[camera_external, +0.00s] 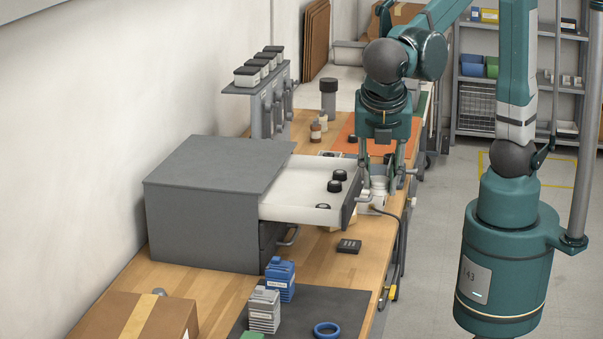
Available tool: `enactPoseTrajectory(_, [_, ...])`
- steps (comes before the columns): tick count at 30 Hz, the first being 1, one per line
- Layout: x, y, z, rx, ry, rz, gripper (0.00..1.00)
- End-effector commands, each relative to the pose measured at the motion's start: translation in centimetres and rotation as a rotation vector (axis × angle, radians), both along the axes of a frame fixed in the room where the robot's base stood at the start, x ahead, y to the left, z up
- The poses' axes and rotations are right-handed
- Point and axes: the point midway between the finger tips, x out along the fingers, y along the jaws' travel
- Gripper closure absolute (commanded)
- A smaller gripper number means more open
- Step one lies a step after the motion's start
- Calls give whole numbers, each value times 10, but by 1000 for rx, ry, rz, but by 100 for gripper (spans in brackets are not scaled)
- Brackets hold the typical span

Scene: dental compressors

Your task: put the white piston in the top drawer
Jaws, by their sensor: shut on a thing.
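The white piston (379,184) is between the fingers of my gripper (382,184), which is shut on it. They are just to the right of the front of the open top drawer (290,190), close to its dark front panel, outside the drawer as seen here. The drawer is pulled out to the right from the grey cabinet (205,205). It has a white inside with several small black round parts (334,186) towards its front end. The fingers partly cover the piston, and I cannot tell its height above the table.
A small black block (349,246) lies on the wooden table in front of the drawer. An orange mat (362,134) lies behind the drawer.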

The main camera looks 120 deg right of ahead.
Motion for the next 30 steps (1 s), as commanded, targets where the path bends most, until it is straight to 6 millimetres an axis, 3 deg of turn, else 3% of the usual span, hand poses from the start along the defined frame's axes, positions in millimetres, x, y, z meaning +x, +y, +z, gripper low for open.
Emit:
enactPoseTrajectory(14, [-3, -104, 2, 0, -3, -93, 88])
enactPoseTrajectory(30, [-31, -213, 3, -1, -3, -191, 88])
